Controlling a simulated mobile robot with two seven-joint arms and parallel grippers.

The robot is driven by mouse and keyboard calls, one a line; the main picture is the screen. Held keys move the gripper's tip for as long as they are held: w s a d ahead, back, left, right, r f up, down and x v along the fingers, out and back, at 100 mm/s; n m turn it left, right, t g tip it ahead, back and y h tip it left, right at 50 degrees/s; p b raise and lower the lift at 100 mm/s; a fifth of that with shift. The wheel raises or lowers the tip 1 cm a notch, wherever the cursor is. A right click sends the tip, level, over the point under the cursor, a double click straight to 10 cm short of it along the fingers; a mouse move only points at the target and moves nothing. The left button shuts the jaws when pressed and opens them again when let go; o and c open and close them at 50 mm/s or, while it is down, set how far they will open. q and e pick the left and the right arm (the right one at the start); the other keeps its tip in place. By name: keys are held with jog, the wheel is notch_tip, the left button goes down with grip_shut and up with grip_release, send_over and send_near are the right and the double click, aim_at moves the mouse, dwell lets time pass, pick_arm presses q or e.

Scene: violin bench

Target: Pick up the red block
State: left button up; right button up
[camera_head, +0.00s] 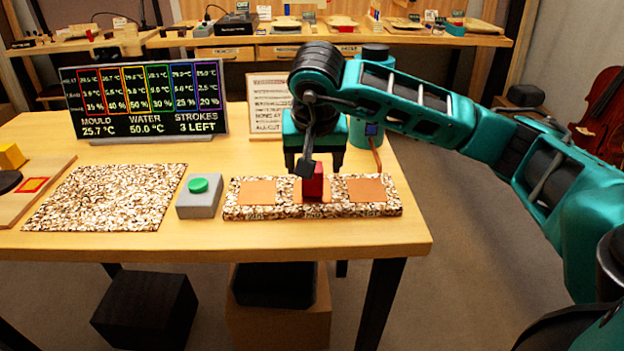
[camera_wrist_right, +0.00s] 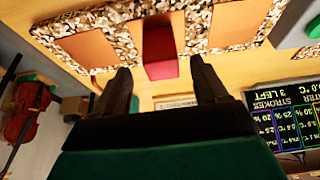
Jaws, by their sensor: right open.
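The red block (camera_head: 314,184) stands upright on the middle orange pad of a speckled strip (camera_head: 333,209) near the table's front edge. My right gripper (camera_head: 314,165) is open above and slightly behind the block, with its fingers pointing down. In the right wrist view the red block (camera_wrist_right: 160,52) lies beyond the gap between the open fingertips of my right gripper (camera_wrist_right: 161,70), and nothing is held. My left gripper is not in view.
A grey box with a green button (camera_head: 198,186) sits left of the strip, beside a speckled mat (camera_head: 108,197). A display board (camera_head: 145,100) and a small text card (camera_head: 267,105) stand behind. A teal cylinder (camera_head: 370,125) stands behind the strip's right end.

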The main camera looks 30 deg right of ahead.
jog(key=x, duration=0.4)
jog(key=shift+w+f, duration=0.2)
jog(key=shift+f, duration=0.15)
jog(key=c, duration=1)
